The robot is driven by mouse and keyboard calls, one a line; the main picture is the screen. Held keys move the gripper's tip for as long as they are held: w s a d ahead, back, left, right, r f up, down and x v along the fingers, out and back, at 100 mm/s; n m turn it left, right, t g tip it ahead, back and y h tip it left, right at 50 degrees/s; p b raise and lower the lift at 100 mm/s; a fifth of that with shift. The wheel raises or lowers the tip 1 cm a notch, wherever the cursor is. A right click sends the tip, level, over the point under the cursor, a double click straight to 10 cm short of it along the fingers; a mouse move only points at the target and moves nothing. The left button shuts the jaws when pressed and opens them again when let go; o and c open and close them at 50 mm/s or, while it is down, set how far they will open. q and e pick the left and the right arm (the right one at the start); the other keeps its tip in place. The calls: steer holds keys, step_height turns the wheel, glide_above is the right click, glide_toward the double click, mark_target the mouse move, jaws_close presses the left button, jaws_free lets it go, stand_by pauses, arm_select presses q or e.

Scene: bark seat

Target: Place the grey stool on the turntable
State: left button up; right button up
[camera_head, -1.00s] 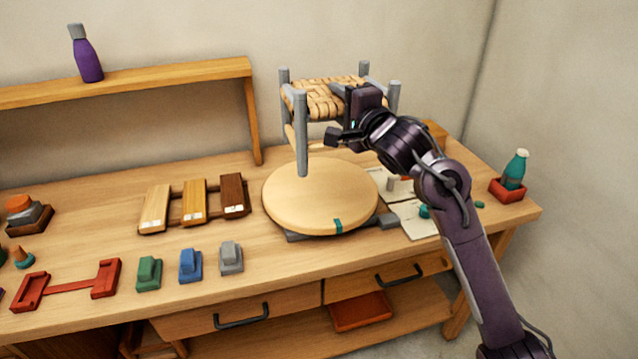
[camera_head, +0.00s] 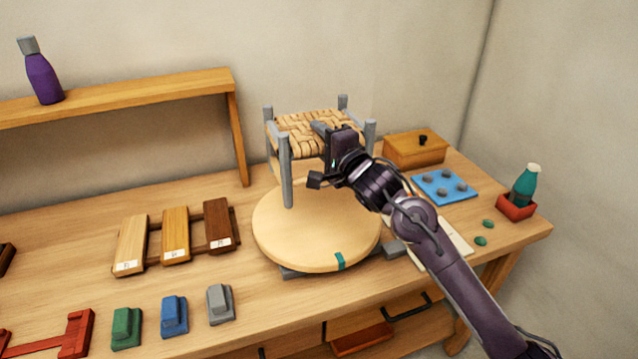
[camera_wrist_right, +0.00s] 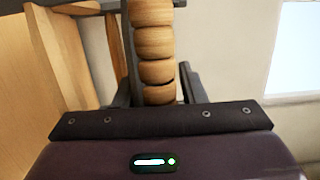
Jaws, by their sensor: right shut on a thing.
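The grey stool (camera_head: 285,170) has grey posts and a woven tan seat (camera_head: 305,130). It is upright over the round wooden turntable (camera_head: 290,235), which has a teal mark on its front rim. The front left leg's foot appears over the turntable's left part; I cannot tell whether it touches. My right gripper (camera_head: 318,155) is shut on the stool at its right front side and hides part of it. In the right wrist view the woven strands (camera_wrist_right: 155,55) and grey frame are close beyond the gripper. My left gripper is out of view.
Wooden sample blocks (camera_head: 175,235) lie left of the turntable, with green, blue and grey blocks (camera_head: 220,303) in front. Right are a wooden box (camera_head: 415,148), a blue studded plate (camera_head: 445,187) and a teal bottle (camera_head: 525,185) in a red holder. A shelf (camera_head: 130,95) stands behind.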

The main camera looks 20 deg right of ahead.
step_height(320, 180, down, 11)
steer(key=p, duration=0.1)
steer(key=shift+w, duration=0.25)
steer(key=shift+f, duration=0.1)
steer(key=shift+f, duration=0.15)
steer(key=o, duration=1.3)
